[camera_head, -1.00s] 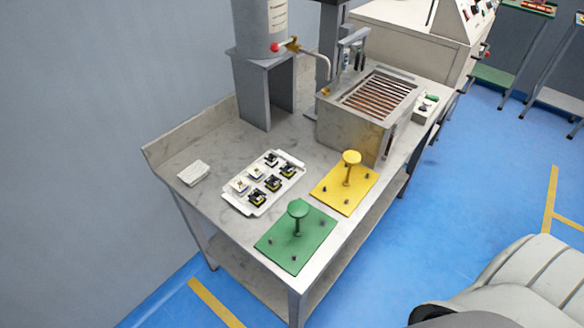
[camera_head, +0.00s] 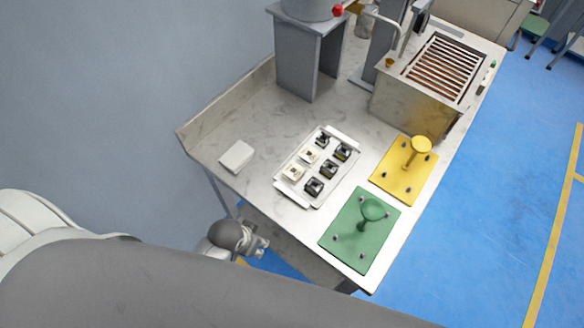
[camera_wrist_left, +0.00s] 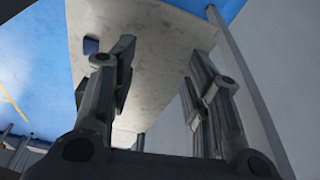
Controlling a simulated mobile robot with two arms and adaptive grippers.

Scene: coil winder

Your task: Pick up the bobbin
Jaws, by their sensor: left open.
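Several small black and white pieces that look like bobbins, one of them a black bobbin (camera_head: 314,187), stand in two rows in a white tray (camera_head: 290,194) on the metal table. I cannot tell which one is meant. My left gripper (camera_head: 262,247) is low beside the table's front left edge, apart from the tray and partly hidden by my own arm. In the left wrist view the left gripper (camera_wrist_left: 160,70) has its two fingers spread with nothing between them. No bobbin can be made out in that view. My right gripper is not in view.
A green plate with a post (camera_head: 350,248) and a yellow plate with a post (camera_head: 396,182) sit right of the tray. A white block (camera_head: 236,157) lies left of it. A metal box with a slatted top (camera_head: 415,108) and a grey stand (camera_head: 296,72) are behind. The table edge (camera_head: 222,177) is near my gripper.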

